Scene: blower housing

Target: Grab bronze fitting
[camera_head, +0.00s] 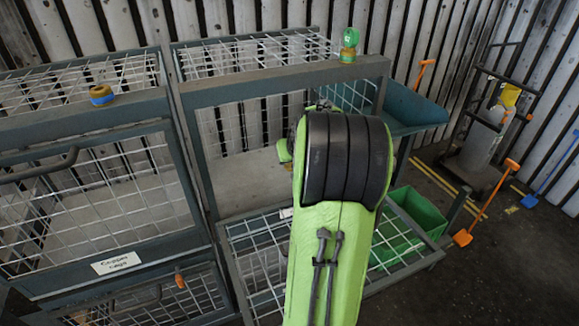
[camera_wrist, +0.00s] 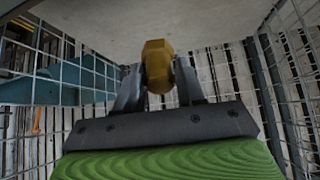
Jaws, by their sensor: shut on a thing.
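The bronze fitting (camera_wrist: 158,62), a golden-brown piece with hexagon-like faces, is between the fingertips of my gripper (camera_wrist: 159,88) in the wrist view. The two dark fingers press on its lower part from both sides, and its upper part sticks out beyond them. My gripper is shut on it. The wrist view shows wire mesh on both sides and a pale flat surface beyond the fitting.
A brass piece with a blue band (camera_head: 101,94) sits on the left cage's (camera_head: 84,130) top rail. A green-topped piece (camera_head: 349,45) sits on the middle cage's rail (camera_head: 285,73). A green bin (camera_head: 418,212) is at right. Orange-handled tools (camera_head: 485,203) stand beyond, with some clear floor.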

